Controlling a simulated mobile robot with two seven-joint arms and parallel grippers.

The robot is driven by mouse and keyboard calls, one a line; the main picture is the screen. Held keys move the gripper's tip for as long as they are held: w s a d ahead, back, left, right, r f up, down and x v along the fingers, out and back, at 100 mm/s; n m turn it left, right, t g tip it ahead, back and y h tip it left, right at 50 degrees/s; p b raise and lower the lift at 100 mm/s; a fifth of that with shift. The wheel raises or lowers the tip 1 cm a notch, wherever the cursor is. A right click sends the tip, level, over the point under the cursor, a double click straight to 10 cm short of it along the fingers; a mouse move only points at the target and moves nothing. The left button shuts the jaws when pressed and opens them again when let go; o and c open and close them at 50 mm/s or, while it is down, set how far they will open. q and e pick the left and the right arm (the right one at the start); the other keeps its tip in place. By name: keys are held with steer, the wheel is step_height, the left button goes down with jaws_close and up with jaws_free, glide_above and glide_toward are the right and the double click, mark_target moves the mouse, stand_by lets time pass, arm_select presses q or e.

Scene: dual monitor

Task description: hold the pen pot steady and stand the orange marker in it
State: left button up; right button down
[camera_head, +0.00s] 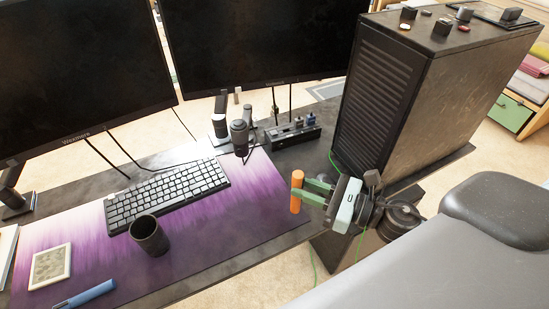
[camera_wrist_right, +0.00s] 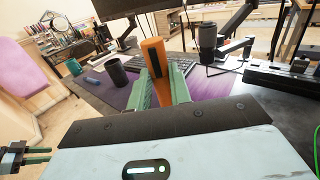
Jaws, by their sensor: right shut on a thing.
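The pen pot (camera_head: 149,240) is a dark, round cup standing upright on the purple desk mat, in front of the keyboard. It also shows in the right wrist view (camera_wrist_right: 117,73). The orange marker (camera_head: 296,196) is upright between the green fingers of my right gripper (camera_head: 298,193), which is shut on it at the mat's right end, well right of the pot. The marker fills the middle of the right wrist view (camera_wrist_right: 153,56). My left gripper (camera_wrist_right: 40,156) shows only at the lower left of the right wrist view, with its green fingers apart and nothing between them.
A keyboard (camera_head: 168,194) lies behind the pot. A blue pen-like thing (camera_head: 84,294) and a pale square (camera_head: 50,267) lie left of it. A microphone (camera_head: 239,135) stands behind the keyboard. A large computer case (camera_head: 430,90) stands at the right. The mat (camera_head: 225,225) between pot and marker is clear.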

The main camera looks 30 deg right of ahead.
steer(key=s+a+r+m+t+h, duration=0.1)
steer(key=m+h, duration=0.1)
steer(key=h, duration=0.1)
steer(key=s+a+r+m+t+h, duration=0.1)
steer(key=m+h, duration=0.2)
steer(key=h, duration=0.1)
steer(key=s+a+r+m+t+h, duration=0.1)
steer(key=m+h, duration=0.1)
steer(key=h, duration=0.1)
steer(key=shift+s+a+m+t+h, duration=0.1)
steer(key=shift+s+m+t+h, duration=0.2)
steer(key=shift+h, duration=0.1)
steer(key=shift+w+a, duration=0.1)
